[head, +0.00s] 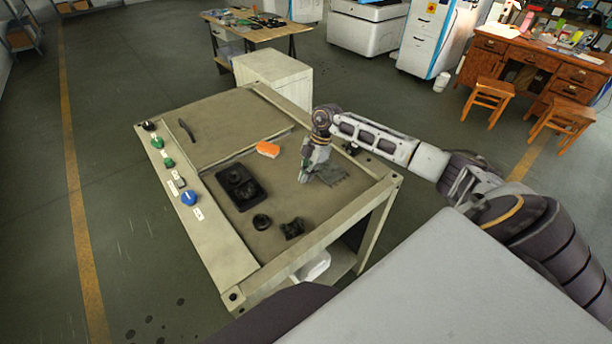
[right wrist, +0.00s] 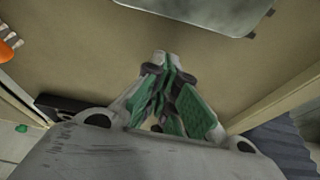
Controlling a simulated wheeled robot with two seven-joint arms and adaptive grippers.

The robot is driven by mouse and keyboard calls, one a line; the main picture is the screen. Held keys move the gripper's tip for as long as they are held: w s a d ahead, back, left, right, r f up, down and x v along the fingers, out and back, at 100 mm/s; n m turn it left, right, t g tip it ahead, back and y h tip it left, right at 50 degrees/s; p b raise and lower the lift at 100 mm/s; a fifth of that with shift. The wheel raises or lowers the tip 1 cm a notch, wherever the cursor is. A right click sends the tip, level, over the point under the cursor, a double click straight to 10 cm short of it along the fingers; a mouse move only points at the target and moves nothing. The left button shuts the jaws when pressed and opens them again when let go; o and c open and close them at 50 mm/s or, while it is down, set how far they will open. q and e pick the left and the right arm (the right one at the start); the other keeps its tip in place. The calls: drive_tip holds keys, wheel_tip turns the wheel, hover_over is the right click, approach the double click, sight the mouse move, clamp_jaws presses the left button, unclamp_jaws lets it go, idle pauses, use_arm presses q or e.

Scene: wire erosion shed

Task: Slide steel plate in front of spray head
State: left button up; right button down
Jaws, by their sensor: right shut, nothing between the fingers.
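The right wrist view shows part of a grey plate (right wrist: 195,10) at the top edge, cut off by the frame. My right gripper (right wrist: 166,62) is shut and empty, its green-padded fingers together, pointing down at the bench top. In the wrist view a gap shows between the fingertips and the plate. I cannot tell for sure which dark part is the spray head. My left gripper is not in view.
The bench (head: 216,262) has a raised rim. On it lie a black tray (head: 224,190), a round black piece (head: 262,221), a black fitting (head: 292,228) and an orange block (head: 268,149). A blue knob (head: 188,198) and green buttons line the left rim.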

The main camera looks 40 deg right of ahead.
drive_tip(key=shift+a+r, duration=0.1)
drive_tip(key=shift+a, duration=0.25)
drive_tip(key=shift+r, duration=0.25)
drive_tip(key=shift+d+r, duration=0.45)
drive_tip(key=shift+r, duration=0.05)
drive_tip(key=b+v, duration=0.1)
drive_tip(key=v, duration=0.7)
drive_tip(key=shift+r, duration=0.15)
drive_tip(key=shift+s, duration=0.15)
